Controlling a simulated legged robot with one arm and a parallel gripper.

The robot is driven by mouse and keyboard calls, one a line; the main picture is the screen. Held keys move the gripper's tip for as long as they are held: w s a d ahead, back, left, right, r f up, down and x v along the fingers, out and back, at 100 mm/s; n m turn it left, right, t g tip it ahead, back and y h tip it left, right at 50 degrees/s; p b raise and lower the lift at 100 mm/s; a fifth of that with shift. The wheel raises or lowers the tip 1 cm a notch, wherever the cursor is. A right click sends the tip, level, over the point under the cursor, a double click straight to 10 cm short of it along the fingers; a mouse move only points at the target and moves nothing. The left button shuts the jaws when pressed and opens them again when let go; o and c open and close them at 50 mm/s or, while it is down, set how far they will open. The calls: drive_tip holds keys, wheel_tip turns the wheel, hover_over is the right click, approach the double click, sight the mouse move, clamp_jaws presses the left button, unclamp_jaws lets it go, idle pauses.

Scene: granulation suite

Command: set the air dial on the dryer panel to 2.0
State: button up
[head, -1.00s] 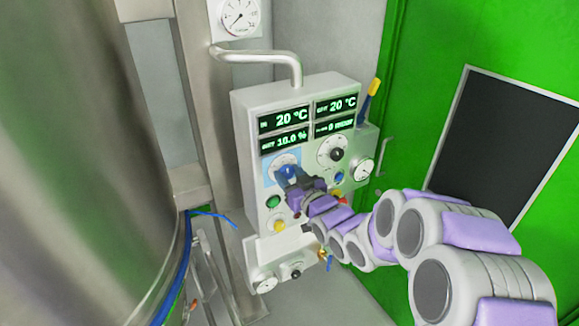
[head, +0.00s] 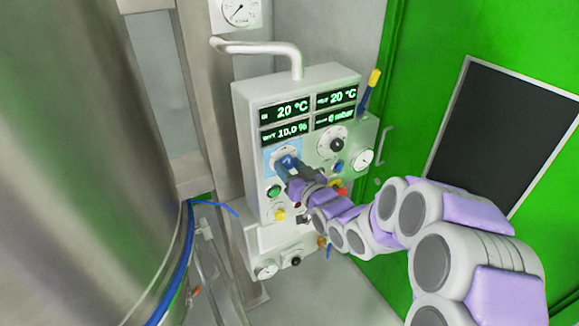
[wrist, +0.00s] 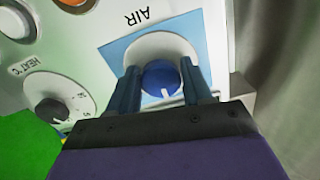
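The AIR dial on the dryer panel (head: 240,150) has a blue knob (wrist: 162,78) on a pale round plate with a light blue square surround. The dial's numbers cannot be read.
The HEAT dial (wrist: 58,98) sits beside the AIR dial in the wrist view. Green displays (head: 309,108) are above. A steel vessel (head: 80,170) stands left.

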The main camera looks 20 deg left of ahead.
drive_tip(key=o, duration=0.4)
drive_tip(key=shift+r, duration=0.15)
drive_tip(key=shift+d, duration=0.1)
drive_tip(key=shift+b+v, duration=7.15)
drive_tip(key=shift+v, duration=1.4)
